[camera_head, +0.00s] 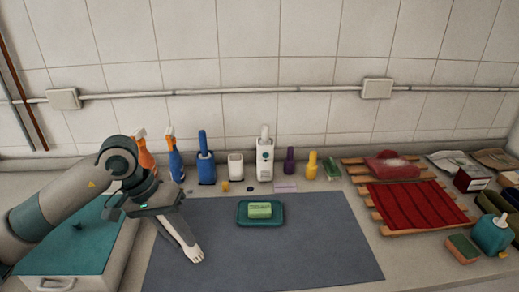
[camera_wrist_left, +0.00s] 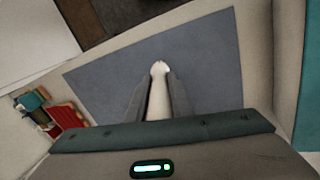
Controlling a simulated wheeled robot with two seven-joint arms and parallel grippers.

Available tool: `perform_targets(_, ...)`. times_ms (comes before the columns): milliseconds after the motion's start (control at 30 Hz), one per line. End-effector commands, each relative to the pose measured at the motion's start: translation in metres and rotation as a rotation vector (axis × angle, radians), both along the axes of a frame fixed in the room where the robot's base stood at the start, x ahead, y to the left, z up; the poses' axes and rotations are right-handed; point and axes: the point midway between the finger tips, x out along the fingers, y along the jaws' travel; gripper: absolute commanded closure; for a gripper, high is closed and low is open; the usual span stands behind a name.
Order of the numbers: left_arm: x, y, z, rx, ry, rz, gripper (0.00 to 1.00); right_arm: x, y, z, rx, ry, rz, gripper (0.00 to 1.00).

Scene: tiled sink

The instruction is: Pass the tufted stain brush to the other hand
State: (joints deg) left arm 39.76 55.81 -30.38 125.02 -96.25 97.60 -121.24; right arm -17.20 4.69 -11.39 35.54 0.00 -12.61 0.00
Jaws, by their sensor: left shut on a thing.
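My left gripper (camera_head: 188,240) reaches in from the left and points down over the left part of the grey mat (camera_head: 310,250). It is shut on a pale cream, slim object, which I take to be the tufted stain brush (camera_head: 194,254). In the left wrist view the brush (camera_wrist_left: 158,103) lies lengthwise between the two fingers, and its rounded, slightly knobbed end sticks out past the fingertips. The bristles cannot be made out. The brush is held above the mat. My right gripper is not in view.
A green bar sits on a teal dish (camera_head: 244,221) on the mat. Bottles and a white dispenser (camera_head: 265,160) line the wall. A slatted rack (camera_head: 376,215) with red cloth is at right, a teal-topped box (camera_head: 90,252) at left. The mat's front and right are clear.

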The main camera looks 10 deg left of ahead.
Motion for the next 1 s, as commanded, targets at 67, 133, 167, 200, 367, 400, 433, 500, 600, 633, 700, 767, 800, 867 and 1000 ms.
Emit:
perform_targets(67,-0.005,-0.021,-0.012,-0.001,-0.003,-0.025,1.00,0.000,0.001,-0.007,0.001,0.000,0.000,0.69)
perform_targets(133,-0.012,-0.039,-0.020,-0.001,-0.002,-0.044,1.00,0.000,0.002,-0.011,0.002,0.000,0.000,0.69)
perform_targets(167,-0.014,-0.046,-0.024,-0.002,-0.003,-0.052,1.00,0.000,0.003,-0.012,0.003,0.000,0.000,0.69)
perform_targets(200,-0.018,-0.055,-0.028,0.000,-0.003,-0.061,1.00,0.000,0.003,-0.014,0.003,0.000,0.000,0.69)
perform_targets(367,-0.029,-0.078,-0.037,-0.002,-0.006,-0.087,1.00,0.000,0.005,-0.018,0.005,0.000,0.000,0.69)
perform_targets(400,-0.030,-0.081,-0.038,-0.002,-0.005,-0.089,1.00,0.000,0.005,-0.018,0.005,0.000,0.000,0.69)
perform_targets(433,-0.030,-0.082,-0.038,-0.001,-0.005,-0.090,1.00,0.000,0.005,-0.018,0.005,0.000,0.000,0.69)
perform_targets(500,-0.031,-0.083,-0.038,-0.002,-0.004,-0.090,1.00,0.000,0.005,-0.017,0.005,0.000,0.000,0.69)
perform_targets(600,-0.031,-0.083,-0.038,-0.002,-0.004,-0.089,1.00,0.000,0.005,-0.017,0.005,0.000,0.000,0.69)
perform_targets(633,-0.031,-0.082,-0.038,-0.002,-0.004,-0.089,1.00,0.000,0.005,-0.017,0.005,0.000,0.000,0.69)
perform_targets(700,-0.031,-0.082,-0.038,-0.002,-0.004,-0.089,1.00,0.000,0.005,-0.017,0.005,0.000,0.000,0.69)
perform_targets(767,-0.031,-0.082,-0.038,-0.002,-0.004,-0.089,1.00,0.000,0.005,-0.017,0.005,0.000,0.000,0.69)
perform_targets(800,-0.031,-0.082,-0.038,-0.002,-0.003,-0.089,1.00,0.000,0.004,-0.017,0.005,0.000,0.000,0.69)
perform_targets(867,-0.031,-0.082,-0.038,-0.002,-0.003,-0.089,1.00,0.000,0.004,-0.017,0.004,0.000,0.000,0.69)
perform_targets(1000,-0.030,-0.083,-0.038,-0.001,-0.004,-0.093,1.00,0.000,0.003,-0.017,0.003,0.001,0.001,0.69)
